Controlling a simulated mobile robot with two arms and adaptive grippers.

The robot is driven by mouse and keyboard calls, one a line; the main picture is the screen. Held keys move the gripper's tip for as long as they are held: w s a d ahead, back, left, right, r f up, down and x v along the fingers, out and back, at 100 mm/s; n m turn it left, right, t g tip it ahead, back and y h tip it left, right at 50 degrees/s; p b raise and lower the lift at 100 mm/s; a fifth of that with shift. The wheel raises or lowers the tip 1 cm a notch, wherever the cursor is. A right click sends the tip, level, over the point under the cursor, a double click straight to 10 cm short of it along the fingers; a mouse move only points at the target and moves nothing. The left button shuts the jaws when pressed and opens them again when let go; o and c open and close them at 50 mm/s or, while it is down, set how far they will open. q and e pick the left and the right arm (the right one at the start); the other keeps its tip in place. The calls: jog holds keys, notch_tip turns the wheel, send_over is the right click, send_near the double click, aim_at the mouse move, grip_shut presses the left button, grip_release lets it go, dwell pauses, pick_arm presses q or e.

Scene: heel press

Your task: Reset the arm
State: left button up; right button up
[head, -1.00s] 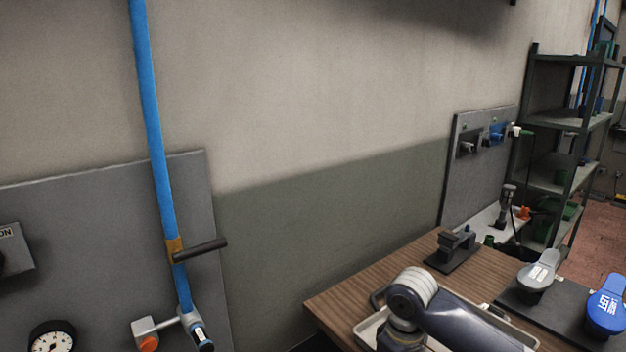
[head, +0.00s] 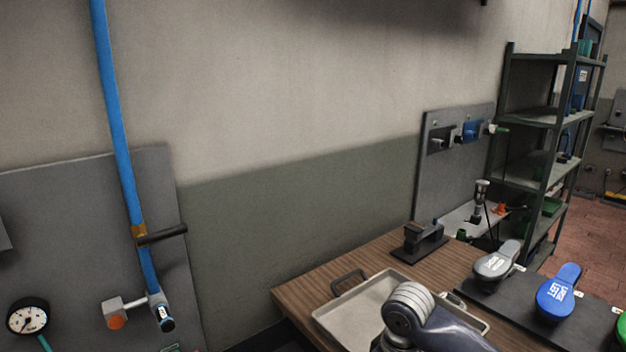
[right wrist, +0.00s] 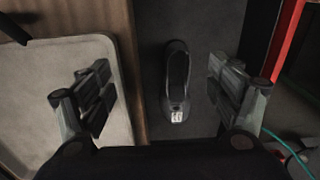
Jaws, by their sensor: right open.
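My right gripper (right wrist: 160,68) is open in the right wrist view, with its two fingers wide apart and nothing between their tips. A dark pedal-shaped piece (right wrist: 177,80) with a small white label lies below and between the fingers, on a dark board (right wrist: 205,28). In the head view a link of my arm shows at the bottom, in front of the tray; neither gripper shows there. A grey pedal (head: 497,262) and a blue pedal (head: 556,293) stand on the dark board (head: 485,295) at the right of the table.
A pale tray (head: 340,318) lies on the wooden table (head: 300,289); it also shows in the right wrist view (right wrist: 75,100). A black fixture (head: 424,243) stands behind it. A blue pipe (head: 119,150) with a lever, a gauge (head: 28,318) and a shelf rack (head: 535,118) are around.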

jog(key=s+a+f+t+y, duration=0.25)
jog(key=s+a+f, duration=0.35)
jog(key=s+f, duration=0.3)
jog(key=s+d+m+h, duration=0.3)
jog(key=s+d+m, duration=0.3)
jog(key=s+d, duration=0.7)
notch_tip(320, 180, down, 32)
jog(key=s+r+b, duration=0.1)
jog(key=s+b, duration=0.2)
jog(key=b, duration=0.2)
pick_arm(q)
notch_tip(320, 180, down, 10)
jog(key=b, duration=0.5)
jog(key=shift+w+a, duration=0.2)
pick_arm(e)
jog(key=s+d+f+g, duration=0.1)
jog(key=s+d+f, duration=0.1)
jog(key=s+f, duration=1.5)
notch_tip(320, 180, down, 5)
jog(key=shift+d+f+n+g, duration=0.1)
jog(key=shift+d+n+g, duration=0.1)
jog(key=shift+n+g, duration=0.15)
